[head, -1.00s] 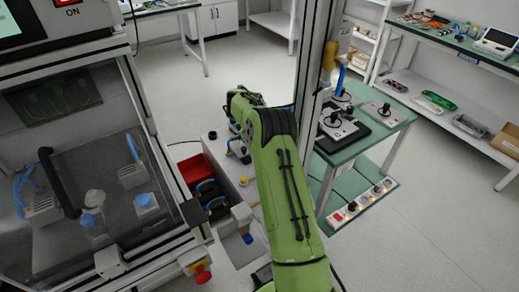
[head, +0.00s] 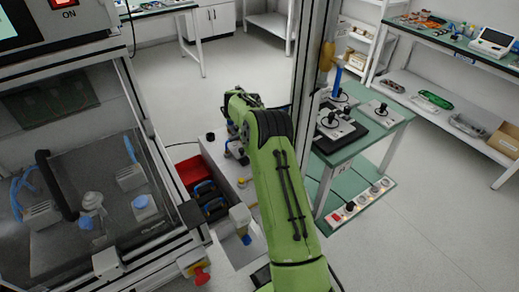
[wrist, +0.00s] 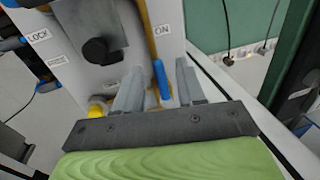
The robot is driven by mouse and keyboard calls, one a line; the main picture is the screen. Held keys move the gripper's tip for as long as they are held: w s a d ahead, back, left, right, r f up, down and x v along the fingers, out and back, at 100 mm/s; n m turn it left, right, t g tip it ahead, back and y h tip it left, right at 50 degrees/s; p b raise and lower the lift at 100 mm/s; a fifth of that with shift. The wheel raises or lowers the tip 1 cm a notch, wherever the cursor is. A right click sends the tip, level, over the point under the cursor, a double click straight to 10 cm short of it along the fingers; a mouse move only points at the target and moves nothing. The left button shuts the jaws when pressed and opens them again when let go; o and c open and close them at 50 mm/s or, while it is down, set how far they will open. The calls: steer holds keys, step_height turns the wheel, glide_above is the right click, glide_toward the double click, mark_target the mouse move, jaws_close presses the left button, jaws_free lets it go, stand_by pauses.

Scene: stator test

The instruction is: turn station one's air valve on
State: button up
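In the wrist view, a blue lever handle (wrist: 161,80) hangs nearly straight down below a yellow pipe. It sits on a pale panel (wrist: 168,18) with an "ON" label beside the pipe. My gripper (wrist: 159,68) is open, with one grey finger on each side of the blue handle. A gap shows on both sides, and I cannot tell how deep the handle lies between the fingers. In the head view, my green arm hides the gripper.
A dark block with a round black knob (wrist: 97,50) stands left of the fingers, near a "LOCK" label. A yellow knob (wrist: 97,109) is below it. A metal post (head: 305,70) and green table (head: 385,137) are right of my arm; a glazed cabinet (head: 95,165) is left.

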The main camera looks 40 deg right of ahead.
steer(key=a+r+p, duration=0.3)
steer(key=r+p, duration=0.2)
steer(key=r, duration=1)
steer(key=shift+r, duration=0.2)
steer(key=shift+w, duration=0.1)
